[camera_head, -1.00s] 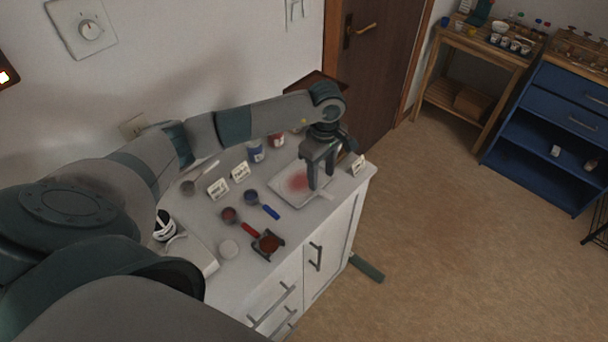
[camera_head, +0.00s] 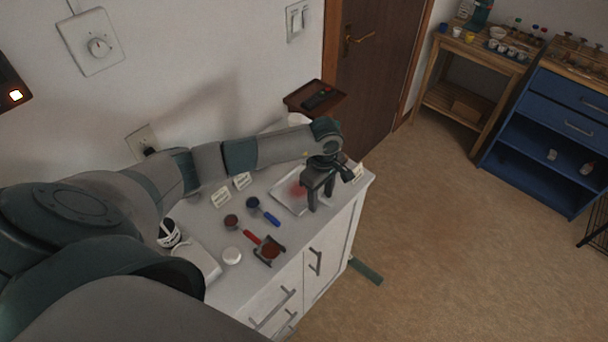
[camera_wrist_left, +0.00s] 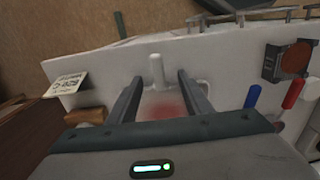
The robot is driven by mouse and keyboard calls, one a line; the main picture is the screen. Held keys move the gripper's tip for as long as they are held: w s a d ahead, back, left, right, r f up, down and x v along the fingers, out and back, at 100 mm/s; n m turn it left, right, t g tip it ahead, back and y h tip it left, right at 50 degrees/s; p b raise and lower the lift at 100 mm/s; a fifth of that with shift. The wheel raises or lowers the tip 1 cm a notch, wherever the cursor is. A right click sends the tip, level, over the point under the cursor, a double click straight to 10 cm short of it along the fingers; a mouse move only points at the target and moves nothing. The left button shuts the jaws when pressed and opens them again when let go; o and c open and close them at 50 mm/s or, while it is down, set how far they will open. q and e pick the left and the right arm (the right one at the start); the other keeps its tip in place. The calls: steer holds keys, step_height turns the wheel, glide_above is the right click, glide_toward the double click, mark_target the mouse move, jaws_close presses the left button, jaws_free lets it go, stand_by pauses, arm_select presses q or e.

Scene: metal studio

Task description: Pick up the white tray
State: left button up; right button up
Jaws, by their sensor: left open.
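The white tray (camera_head: 283,199) lies flat near the right end of the white cabinet top, with a red patch on it. My left gripper (camera_head: 320,202) is open and points down at the tray's near right side, partly covering it. In the left wrist view the tray (camera_wrist_left: 205,88) with its blurred red patch shows between and beyond the fingers. A white handle-like tab (camera_wrist_left: 156,70) stands between the open fingertips of the gripper (camera_wrist_left: 159,77), with space on both sides. Whether the fingers touch the tray cannot be told. My right gripper is not in view.
Left of the tray are a blue-handled scoop (camera_head: 265,214), a red-handled scoop (camera_head: 245,231), a dark holder with red-brown contents (camera_head: 269,250) and a round white piece (camera_head: 232,256). Small label cards (camera_head: 221,197) stand behind. The cabinet's right edge is close to the tray.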

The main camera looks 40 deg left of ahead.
arm_select(q)
steer(key=shift+f, duration=0.1)
stand_by(0.3)
jaws_close()
steer(key=shift+r, duration=0.2)
